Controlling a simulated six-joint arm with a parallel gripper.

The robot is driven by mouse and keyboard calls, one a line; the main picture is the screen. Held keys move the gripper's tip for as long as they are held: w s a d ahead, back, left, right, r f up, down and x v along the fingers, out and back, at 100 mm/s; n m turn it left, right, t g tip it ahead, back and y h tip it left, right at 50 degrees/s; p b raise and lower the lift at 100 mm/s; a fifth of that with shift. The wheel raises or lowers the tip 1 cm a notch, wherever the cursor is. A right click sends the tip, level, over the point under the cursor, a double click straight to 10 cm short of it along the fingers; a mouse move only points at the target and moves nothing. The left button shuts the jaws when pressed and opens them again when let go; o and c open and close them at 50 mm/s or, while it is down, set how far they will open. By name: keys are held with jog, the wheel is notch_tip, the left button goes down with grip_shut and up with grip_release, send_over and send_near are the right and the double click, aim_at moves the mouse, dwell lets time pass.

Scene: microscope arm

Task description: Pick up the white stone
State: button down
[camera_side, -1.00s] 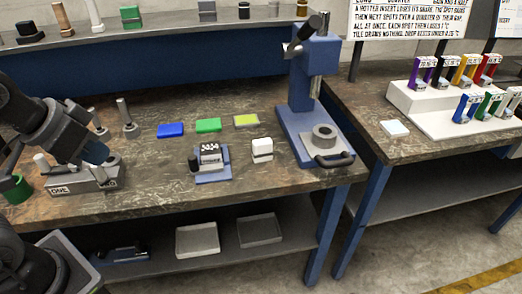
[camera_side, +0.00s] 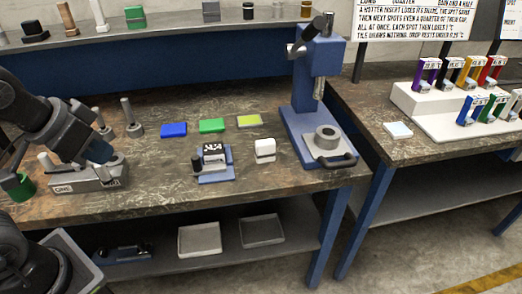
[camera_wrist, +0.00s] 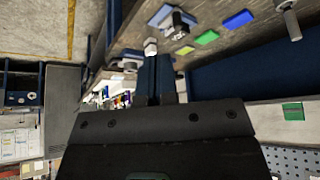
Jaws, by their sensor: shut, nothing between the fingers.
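A white block (camera_side: 265,149), which looks like the white stone, sits on the brown bench between the blue device and the microscope-like stand. It also shows in the wrist view (camera_wrist: 150,47), small and just beyond my fingertips in the picture. My gripper (camera_side: 98,153) is at the left of the bench, well apart from the white block. It appears above or in front of a grey fixture (camera_side: 85,180); I cannot tell whether they touch. In the wrist view my blue fingers (camera_wrist: 155,82) are together and hold nothing.
A blue device (camera_side: 213,165) stands left of the white block, and the blue stand (camera_side: 310,110) right of it. Blue (camera_side: 173,129), green (camera_side: 212,125) and yellow-green (camera_side: 249,120) pads lie behind. A pale tile (camera_side: 398,130) lies on the right bench. Two trays sit on the lower shelf.

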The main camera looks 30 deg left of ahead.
jog(key=c, duration=1.8)
grip_release()
jog(key=o, duration=1)
jog(key=shift+o, duration=0.2)
jog(key=w+r+m+g, duration=0.15)
jog(key=w+r, duration=0.25)
jog(key=w, duration=0.4)
jog(key=m+g+h, duration=0.1)
jog(key=m+g, duration=0.2)
jog(key=m, duration=0.4)
send_over(265, 141)
jog(key=s+a, duration=0.1)
jog(key=a, duration=0.1)
notch_tip(265, 141, down, 12)
jog(key=f, duration=0.2)
jog(key=d+f, duration=0.1)
jog(key=f, duration=0.5)
jog(key=shift+w+d+f, duration=0.15)
jog(key=shift+w+f, duration=0.1)
jog(key=shift+w, duration=0.05)
jog(key=shift+w+d+f, duration=0.1)
jog(key=shift+d+f, duration=0.05)
jog(key=shift+f, duration=0.7)
jog(key=shift+w+d+f, duration=0.1)
jog(key=shift+d+f, duration=0.1)
jog(key=shift+f, duration=0.65)
jog(key=shift+w+d+f, duration=0.1)
jog(key=shift+d+f, duration=0.05)
jog(key=shift+f, duration=0.7)
